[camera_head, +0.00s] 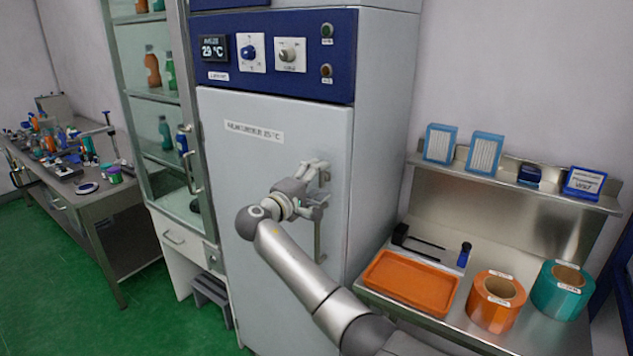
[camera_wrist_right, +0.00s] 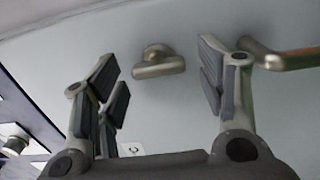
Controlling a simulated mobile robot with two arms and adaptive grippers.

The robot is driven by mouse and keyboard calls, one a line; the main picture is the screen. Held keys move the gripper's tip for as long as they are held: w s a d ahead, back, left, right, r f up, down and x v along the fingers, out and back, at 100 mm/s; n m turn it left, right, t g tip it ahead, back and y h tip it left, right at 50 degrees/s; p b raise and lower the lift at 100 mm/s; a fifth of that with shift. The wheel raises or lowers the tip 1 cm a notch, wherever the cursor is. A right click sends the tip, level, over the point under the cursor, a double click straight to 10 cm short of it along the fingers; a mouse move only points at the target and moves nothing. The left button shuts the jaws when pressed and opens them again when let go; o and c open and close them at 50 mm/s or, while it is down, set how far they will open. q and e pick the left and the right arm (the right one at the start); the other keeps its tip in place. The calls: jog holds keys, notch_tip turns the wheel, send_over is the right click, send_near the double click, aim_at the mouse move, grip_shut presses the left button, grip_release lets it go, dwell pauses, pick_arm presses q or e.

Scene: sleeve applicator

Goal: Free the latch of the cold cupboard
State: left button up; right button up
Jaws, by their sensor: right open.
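The cold cupboard (camera_head: 275,140) is a tall grey cabinet with a blue control panel on top, and its door looks shut. Its latch (camera_wrist_right: 158,62) is a small metal T-shaped knob on the door, seen in the right wrist view between my open fingers and apart from both. In the head view my right gripper (camera_head: 316,188) is at the door's right side and partly hides the latch. The door handle (camera_head: 318,243) is a vertical metal bar just below the gripper; one end (camera_wrist_right: 285,60) shows beside the right finger in the wrist view. My left gripper is out of view.
On the right, a steel bench holds an orange tray (camera_head: 411,282), an orange roll (camera_head: 492,312) and a teal roll (camera_head: 555,300), with a shelf (camera_head: 530,188) above. A glass cabinet (camera_head: 160,100) stands left of the cupboard. A cluttered table (camera_head: 115,200) is farther left.

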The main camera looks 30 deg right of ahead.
jog(key=v, duration=1.2)
jog(key=shift+f, duration=0.1)
